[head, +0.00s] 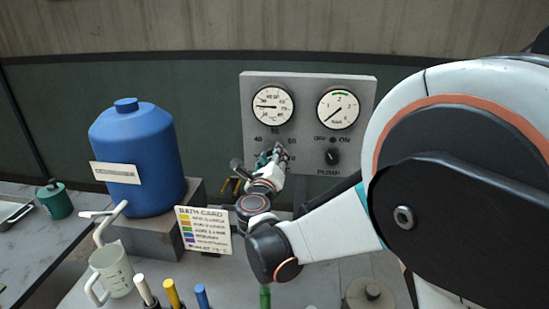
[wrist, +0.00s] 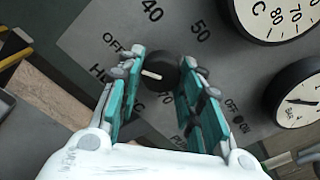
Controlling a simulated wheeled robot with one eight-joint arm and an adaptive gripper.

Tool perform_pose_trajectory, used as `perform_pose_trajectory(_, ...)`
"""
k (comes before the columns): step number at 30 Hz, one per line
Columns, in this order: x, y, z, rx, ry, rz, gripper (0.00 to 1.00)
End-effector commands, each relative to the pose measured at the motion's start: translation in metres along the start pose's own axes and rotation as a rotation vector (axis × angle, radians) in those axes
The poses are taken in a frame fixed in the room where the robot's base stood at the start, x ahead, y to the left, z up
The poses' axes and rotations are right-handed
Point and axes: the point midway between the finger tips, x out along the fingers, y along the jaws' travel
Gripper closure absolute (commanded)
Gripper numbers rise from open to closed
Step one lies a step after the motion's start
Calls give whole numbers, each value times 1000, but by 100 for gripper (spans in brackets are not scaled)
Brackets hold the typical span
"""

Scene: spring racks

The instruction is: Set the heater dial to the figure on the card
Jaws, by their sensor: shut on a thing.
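The heater dial (wrist: 157,72) is a black knob with a white pointer mark on a grey panel (wrist: 85,40). In the wrist view the teal fingers of my gripper (wrist: 160,85) stand on both sides of the knob and grip it. The mark lies towards the picture's left, on the side of the printed OFF. The figures 40 and 50 show above the knob; others are partly hidden by the fingers. In the head view my gripper (head: 272,156) covers the dial. The card (head: 204,231), headed BATH CARD, has coloured rows; its bottom line is too small to read surely.
A temperature gauge (head: 273,105) and a pressure gauge (head: 338,110) sit above a pump switch (head: 332,156) on the panel. A blue jug (head: 138,160), a pale mug (head: 115,272) and several coloured-handled tools (head: 172,293) stand on the bench to the left and front.

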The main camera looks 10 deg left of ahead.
Motion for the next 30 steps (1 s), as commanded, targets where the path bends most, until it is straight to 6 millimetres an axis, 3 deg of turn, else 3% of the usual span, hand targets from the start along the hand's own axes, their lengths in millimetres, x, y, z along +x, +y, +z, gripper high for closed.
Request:
perform_pose_trajectory(14, 0, 1, 0, 153, 4, 4, 90)
perform_pose_trajectory(30, 0, 2, 1, 650, 15, 14, 90)
